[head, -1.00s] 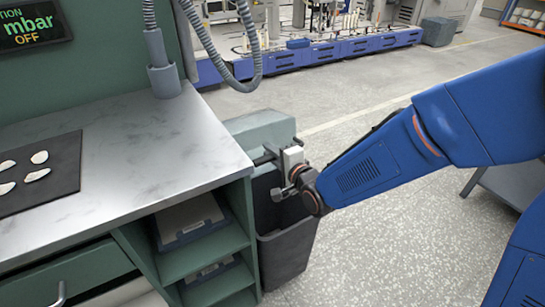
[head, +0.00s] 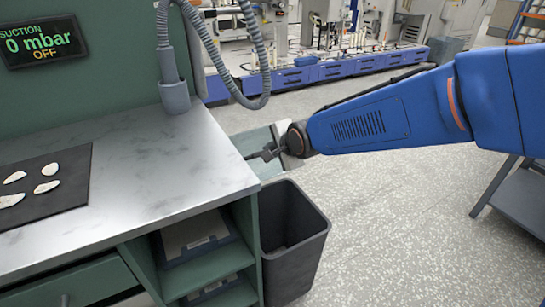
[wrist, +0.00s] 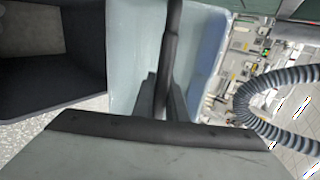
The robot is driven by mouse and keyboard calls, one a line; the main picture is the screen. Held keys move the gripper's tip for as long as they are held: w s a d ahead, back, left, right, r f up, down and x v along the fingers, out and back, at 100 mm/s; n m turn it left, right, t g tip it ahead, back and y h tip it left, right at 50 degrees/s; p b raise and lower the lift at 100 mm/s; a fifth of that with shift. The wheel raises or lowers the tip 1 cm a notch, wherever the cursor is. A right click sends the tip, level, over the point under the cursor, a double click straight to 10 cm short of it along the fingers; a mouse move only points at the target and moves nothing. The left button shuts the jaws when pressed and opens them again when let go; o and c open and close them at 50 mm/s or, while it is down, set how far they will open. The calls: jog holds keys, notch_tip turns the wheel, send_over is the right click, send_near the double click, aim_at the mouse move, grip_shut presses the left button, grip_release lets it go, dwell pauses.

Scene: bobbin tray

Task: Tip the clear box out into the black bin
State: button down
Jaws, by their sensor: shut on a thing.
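The black bin (head: 296,262) stands upright on the floor beside the bench's right end, its mouth open upward. It also shows at the left of the wrist view (wrist: 85,85). The pale, bluish see-through box (head: 262,138) is behind the bin and past the bench corner, partly hidden by the bench and my wrist. In the wrist view the box (wrist: 130,50) fills the middle, right of the bin. My gripper (wrist: 163,98) is shut on a dark bar running across the box, seemingly its handle. I cannot make out any contents in the box.
The metal bench top (head: 165,165) lies close left of my gripper. A dark mat (head: 75,170) with several pale pieces lies on it. A grey hose (head: 262,75) hangs nearby. Open floor lies right of the bin. A blue-fronted machine line (head: 320,75) stands behind.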

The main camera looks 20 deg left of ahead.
aim_at(260, 129)
jog(key=shift+w+a+r+g+h, duration=0.65)
jog(key=shift+a+g+h, duration=0.2)
jog(key=shift+g+h, duration=0.35)
jog(key=shift+w+a+r+g+h, duration=0.6)
jog(key=shift+w+a+g+h, duration=0.3)
jog(key=shift+h, duration=0.45)
jog(key=shift+w+a+r+g+h, duration=0.6)
jog(key=shift+a+g+h, duration=0.25)
jog(key=shift+g+h, duration=0.4)
